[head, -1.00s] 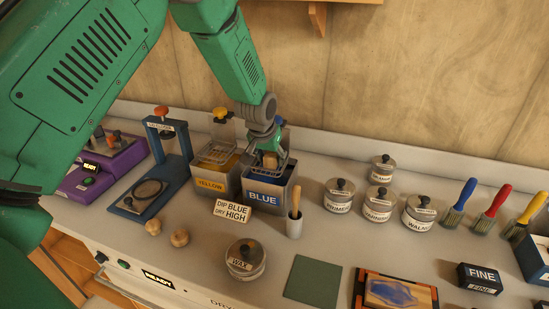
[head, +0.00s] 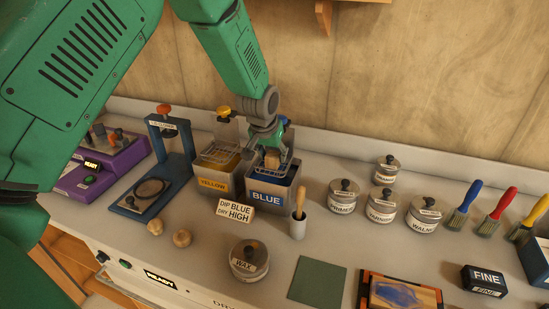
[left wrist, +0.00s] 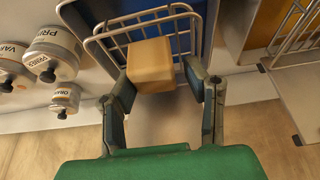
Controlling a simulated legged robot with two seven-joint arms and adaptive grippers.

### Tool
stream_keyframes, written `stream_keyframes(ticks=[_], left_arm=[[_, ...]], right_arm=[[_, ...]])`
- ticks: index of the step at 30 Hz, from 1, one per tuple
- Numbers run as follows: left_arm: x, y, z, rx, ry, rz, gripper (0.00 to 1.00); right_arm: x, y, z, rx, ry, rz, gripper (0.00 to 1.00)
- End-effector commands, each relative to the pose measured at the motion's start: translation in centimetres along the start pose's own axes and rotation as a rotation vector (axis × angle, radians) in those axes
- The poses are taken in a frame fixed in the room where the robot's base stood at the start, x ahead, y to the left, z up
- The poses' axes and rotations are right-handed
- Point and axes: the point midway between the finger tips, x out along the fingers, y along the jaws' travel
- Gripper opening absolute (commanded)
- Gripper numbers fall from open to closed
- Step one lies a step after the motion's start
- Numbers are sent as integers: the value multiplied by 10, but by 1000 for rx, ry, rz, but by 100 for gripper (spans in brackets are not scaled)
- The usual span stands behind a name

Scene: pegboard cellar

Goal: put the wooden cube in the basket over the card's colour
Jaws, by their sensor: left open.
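The card (head: 235,211) reads "DIP BLUE DRY HIGH". The blue tank (head: 266,197) has a wire basket (head: 294,164) over it, also in the left wrist view (left wrist: 112,26). The light wooden cube (head: 271,161) is at this basket. In the left wrist view the cube (left wrist: 150,65) sits within the basket's wire outline, between my fingers. My left gripper (head: 272,152) is open around the cube, pointing down at the basket; it shows in the left wrist view too (left wrist: 160,88). Whether a finger touches the cube is unclear. My right gripper is out of view.
The yellow tank (head: 213,184) with its own basket (head: 220,152) stands just left. A blue press stand (head: 176,160) is further left. A cup with a wooden-handled tool (head: 298,228) and several tins (head: 342,197) are to the right. A wax tin (head: 249,262) is in front.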

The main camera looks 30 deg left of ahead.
Motion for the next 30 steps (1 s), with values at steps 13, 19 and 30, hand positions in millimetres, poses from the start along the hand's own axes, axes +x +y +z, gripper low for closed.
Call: stream_keyframes(ticks=[13, 19, 30], left_arm=[[-92, 2, -1, 1, 5, -1, 41], [-106, 0, 0, 1, 1, 0, 41], [-108, 0, 0, 1, 1, 0, 41]], right_arm=[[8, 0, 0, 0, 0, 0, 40], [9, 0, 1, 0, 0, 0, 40], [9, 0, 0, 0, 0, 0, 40]])
